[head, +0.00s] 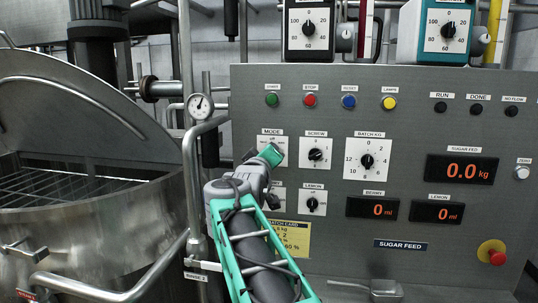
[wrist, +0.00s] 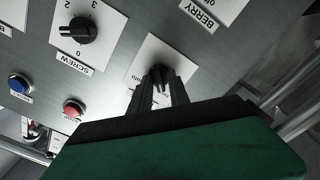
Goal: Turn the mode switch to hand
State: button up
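The mode switch is a small black knob on a white plate (head: 260,142) labelled MODE, at the left of the grey panel. In the head view my gripper (head: 271,155) covers the knob. In the wrist view the knob (wrist: 160,73) sits between the tips of my two dark fingers (wrist: 161,82), with the white plate around it. The fingers are close about the knob, but I cannot tell whether they press on it. The knob's pointer direction and most of the plate's lettering are hidden or too small to read.
The screw switch (head: 316,154) is just right of the mode switch, and the lemon switch (head: 312,204) is below it. Start (head: 272,99) and stop (head: 310,100) buttons sit above. A pipe with a gauge (head: 200,105) and a steel vessel (head: 90,225) stand close on the left.

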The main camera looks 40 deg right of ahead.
jog(key=shift+o, duration=0.8)
jog(key=b+v, duration=0.2)
jog(key=v, duration=0.5)
jog(key=shift+s+a, duration=0.25)
jog(key=shift+a, duration=0.1)
